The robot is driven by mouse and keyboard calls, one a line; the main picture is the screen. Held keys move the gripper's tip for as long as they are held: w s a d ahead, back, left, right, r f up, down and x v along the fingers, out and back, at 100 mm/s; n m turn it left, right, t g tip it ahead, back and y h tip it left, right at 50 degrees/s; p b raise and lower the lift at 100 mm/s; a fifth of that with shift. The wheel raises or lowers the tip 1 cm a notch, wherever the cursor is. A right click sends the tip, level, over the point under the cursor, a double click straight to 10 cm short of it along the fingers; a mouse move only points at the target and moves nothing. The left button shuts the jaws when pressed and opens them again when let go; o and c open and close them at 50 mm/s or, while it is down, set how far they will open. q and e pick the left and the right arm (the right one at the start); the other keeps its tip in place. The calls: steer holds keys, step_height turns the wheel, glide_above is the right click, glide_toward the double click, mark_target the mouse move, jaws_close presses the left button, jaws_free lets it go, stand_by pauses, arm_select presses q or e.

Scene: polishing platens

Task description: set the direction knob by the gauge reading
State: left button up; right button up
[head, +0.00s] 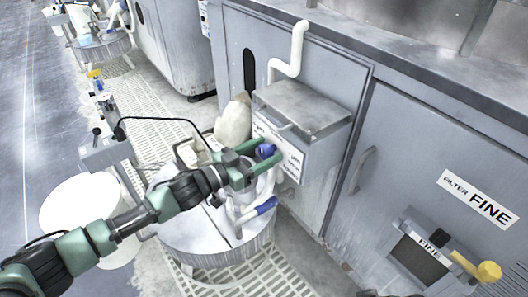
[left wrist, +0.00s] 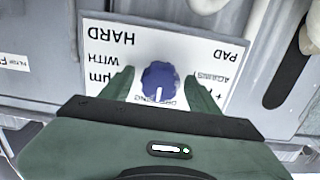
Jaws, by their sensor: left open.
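The blue direction knob (left wrist: 160,78) sits on a white label plate (left wrist: 105,35) in the left wrist view. Its white pointer mark faces the bottom of that picture. The plate's print is upside down there and includes HARD, WITH, PAD and AGAINST. In the head view the knob (head: 266,151) shows at the front of a grey box. My left gripper (head: 268,156) is open, with one finger on each side of the knob. In the left wrist view the gripper (left wrist: 162,82) shows gaps between fingers and knob. No gauge face can be made out. My right gripper is not in view.
A grey box with a sloped lid (head: 305,105) stands against the cabinet. A round platen tub (head: 190,235) and a white pipe with a blue handle (head: 262,207) lie below my arm. A FINE filter panel (head: 478,198) and yellow handle (head: 488,271) are at right.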

arm_select(q)
jaws_close()
steer(key=shift+m, duration=0.3)
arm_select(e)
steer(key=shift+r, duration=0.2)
arm_select(q)
steer(key=shift+m+p, duration=0.7)
steer(key=shift+m, duration=0.6)
steer(key=shift+s+m+p, duration=0.1)
steer(key=shift+m+p, duration=0.4)
steer(key=shift+m, duration=2.3)
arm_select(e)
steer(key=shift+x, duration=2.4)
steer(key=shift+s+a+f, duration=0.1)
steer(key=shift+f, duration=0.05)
